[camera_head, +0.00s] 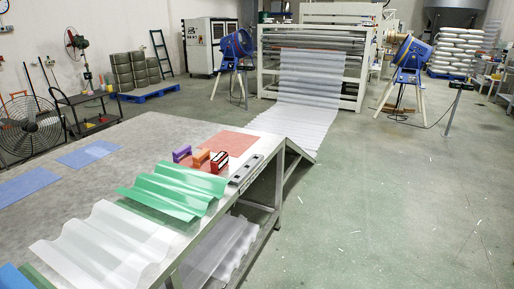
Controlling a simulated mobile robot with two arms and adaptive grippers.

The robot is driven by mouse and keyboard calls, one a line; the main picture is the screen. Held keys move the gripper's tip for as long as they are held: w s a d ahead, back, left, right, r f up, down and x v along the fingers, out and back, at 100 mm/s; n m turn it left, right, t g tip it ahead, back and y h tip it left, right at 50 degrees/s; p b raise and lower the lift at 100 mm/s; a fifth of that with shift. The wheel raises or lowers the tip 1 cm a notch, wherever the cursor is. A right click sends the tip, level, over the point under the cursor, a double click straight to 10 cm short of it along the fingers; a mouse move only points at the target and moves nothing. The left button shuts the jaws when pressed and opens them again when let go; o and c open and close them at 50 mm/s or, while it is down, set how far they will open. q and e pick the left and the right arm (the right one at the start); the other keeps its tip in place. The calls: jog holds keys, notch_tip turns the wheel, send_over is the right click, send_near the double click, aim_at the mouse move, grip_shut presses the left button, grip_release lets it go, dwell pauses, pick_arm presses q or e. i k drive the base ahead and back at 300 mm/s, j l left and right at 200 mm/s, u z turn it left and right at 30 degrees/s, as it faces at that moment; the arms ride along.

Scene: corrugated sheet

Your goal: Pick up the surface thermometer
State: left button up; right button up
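A small red and dark device (219,162) stands on the table at the edge of a red mat (236,141); it may be the surface thermometer, but it is too small to be sure. Left of it are an orange handled item (201,158) and a purple handled item (182,154). A grey bar with dark openings (246,170) lies to its right along the table edge. Neither of my grippers is in view.
The long grey table (120,140) fills the left foreground. Green (172,188) and clear (105,245) corrugated sheets lie on its near part, with blue mats farther left. A clear sheet (305,110) runs down from the machine behind. The floor on the right is mostly open.

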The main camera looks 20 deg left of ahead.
aim_at(221, 161)
jog(key=i+u, duration=0.15)
jog(key=i, duration=0.35)
jog(key=i+l+u, duration=0.2)
jog(key=i, duration=0.3)
jog(key=i+l+u, duration=0.15)
jog(key=i, duration=0.35)
